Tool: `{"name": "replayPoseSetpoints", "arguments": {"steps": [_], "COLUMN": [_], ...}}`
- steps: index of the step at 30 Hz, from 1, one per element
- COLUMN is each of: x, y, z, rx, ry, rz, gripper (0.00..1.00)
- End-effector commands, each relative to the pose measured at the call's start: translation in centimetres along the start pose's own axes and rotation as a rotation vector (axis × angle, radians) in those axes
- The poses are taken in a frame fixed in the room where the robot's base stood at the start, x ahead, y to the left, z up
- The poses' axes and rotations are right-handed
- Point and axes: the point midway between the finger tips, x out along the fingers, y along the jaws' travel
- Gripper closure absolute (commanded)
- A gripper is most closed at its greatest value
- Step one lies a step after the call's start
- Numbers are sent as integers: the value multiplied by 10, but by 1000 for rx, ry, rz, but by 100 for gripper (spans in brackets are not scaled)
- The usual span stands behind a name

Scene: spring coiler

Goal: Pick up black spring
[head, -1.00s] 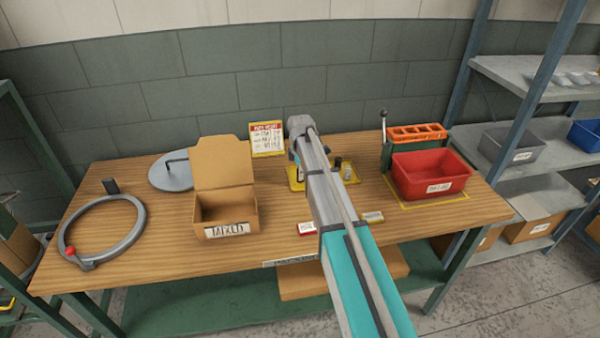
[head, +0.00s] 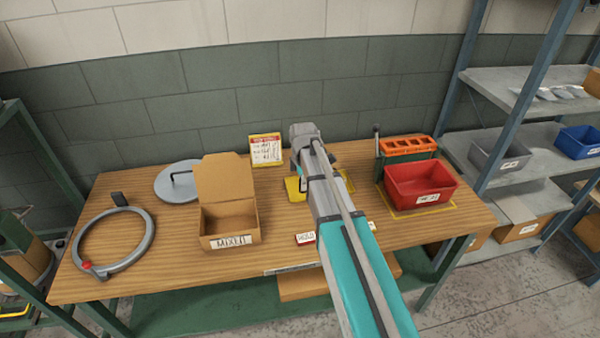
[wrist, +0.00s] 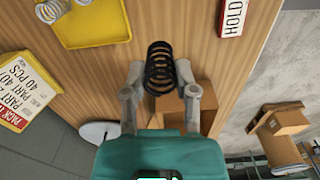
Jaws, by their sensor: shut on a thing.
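The black spring (wrist: 160,66) is a dark coil between the two fingers of my gripper (wrist: 160,76) in the wrist view. The fingers are shut on its sides, and it is held above the wooden bench (wrist: 105,70). A yellow tray (wrist: 95,28) lies on the bench beyond it, with light metal springs (wrist: 52,9) at its left corner. In the head view my arm hides the gripper and the spring; parts of the yellow tray (head: 295,190) show beside the arm.
The cardboard box (head: 229,220) labelled MIXED stands open left of my arm. A red bin (head: 420,185) stands on the right, before an orange rack (head: 407,146). A grey ring (head: 112,242) and a round lid (head: 175,182) lie on the left. A HOLD label (wrist: 234,17) lies near the edge.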

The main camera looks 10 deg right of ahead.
Motion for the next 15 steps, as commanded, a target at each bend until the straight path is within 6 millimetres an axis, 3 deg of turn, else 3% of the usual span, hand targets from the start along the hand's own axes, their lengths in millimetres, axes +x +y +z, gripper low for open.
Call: {"name": "replayPoseSetpoints", "arguments": {"steps": [1,6,15], "x": [-8,-15,-20], "y": [-13,-32,-44], "z": [0,1,1], "rx": [0,0,0], "ry": [0,0,0], "rz": [0,0,0], "gripper": [100,100,100]}}
